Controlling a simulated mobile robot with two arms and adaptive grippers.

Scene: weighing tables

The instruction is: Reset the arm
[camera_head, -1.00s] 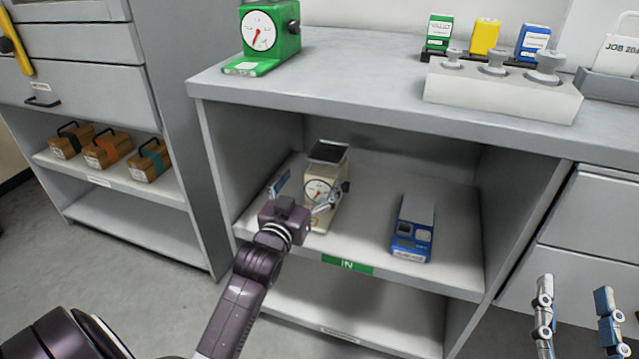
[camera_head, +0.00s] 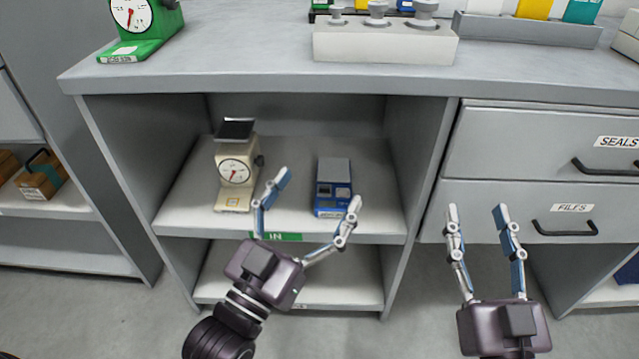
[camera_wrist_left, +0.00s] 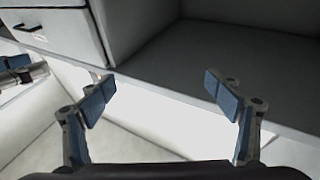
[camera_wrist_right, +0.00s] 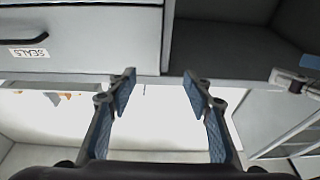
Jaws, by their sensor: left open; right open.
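My left gripper (camera_head: 314,201) is open and empty in front of the open shelf, near its front edge and the green IN label (camera_head: 274,236). Its spread fingers also show in the left wrist view (camera_wrist_left: 172,95). My right gripper (camera_head: 477,212) is open and empty in front of the drawers; its fingers also show in the right wrist view (camera_wrist_right: 160,85). A cream dial scale (camera_head: 233,180) stands upright on the shelf at the left. A blue scale (camera_head: 332,190) stands to its right. Both scales are apart from my grippers.
A green dial scale (camera_head: 140,30) and a pale weight block (camera_head: 385,45) stand on the worktop (camera_head: 260,60). Drawers with handles (camera_head: 566,228) are at the right. A side cabinet with an orange-brown case (camera_head: 38,180) is at the left.

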